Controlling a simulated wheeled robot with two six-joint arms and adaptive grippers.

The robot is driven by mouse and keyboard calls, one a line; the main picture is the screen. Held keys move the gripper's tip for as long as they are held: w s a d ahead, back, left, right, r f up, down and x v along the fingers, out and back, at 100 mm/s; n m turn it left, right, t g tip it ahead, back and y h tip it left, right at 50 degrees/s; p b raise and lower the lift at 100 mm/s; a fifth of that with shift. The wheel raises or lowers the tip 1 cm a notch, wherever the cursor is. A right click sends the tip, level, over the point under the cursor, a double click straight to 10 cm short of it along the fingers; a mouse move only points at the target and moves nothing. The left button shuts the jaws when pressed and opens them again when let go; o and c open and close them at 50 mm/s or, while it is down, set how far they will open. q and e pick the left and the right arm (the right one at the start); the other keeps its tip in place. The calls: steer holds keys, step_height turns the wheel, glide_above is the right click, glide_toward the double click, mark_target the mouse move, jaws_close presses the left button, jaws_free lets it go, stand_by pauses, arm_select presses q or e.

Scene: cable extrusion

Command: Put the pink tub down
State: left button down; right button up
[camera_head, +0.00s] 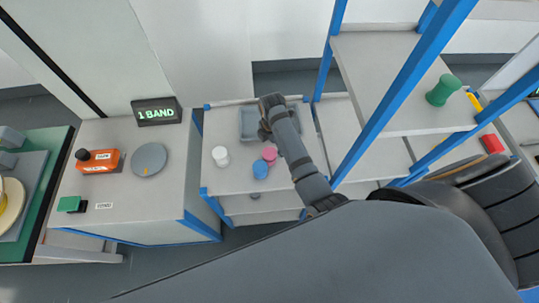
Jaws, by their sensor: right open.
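The pink tub (269,153) stands on the grey shelf-table in the middle of the head view, close behind the blue tub (260,170). A white tub (220,156) stands to their left. My right arm comes in from the lower right and passes just right of the pink tub. My right gripper (265,131) is small and dark, in front of the grey tray and beyond the pink tub. It is open, and I see nothing in it. Its fingertips are hard to make out. My left gripper is not in view.
A grey tray (248,124) lies at the table's back. Left is a bench with a lit "1 BAND" sign (156,112), an orange device (98,161) and a grey disc (149,160). Blue-framed shelving with a green spool (443,90) stands at right.

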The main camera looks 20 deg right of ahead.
mark_target(270, 153)
steer(key=shift+w+a+f+p, duration=0.1)
steer(key=shift+f+p, duration=0.1)
steer(key=shift+f, duration=1)
steer(key=shift+w+a+f+p, duration=0.1)
steer(key=shift+w+f+p, duration=0.05)
steer(key=shift+f, duration=1.1)
steer(key=shift+w+f+p, duration=0.1)
steer(key=shift+f+p, duration=0.1)
steer(key=shift+f, duration=1)
steer(key=c, duration=1.4)
step_height(270, 153, up, 10)
steer(key=shift+f+b, duration=0.1)
steer(key=shift+b, duration=0.45)
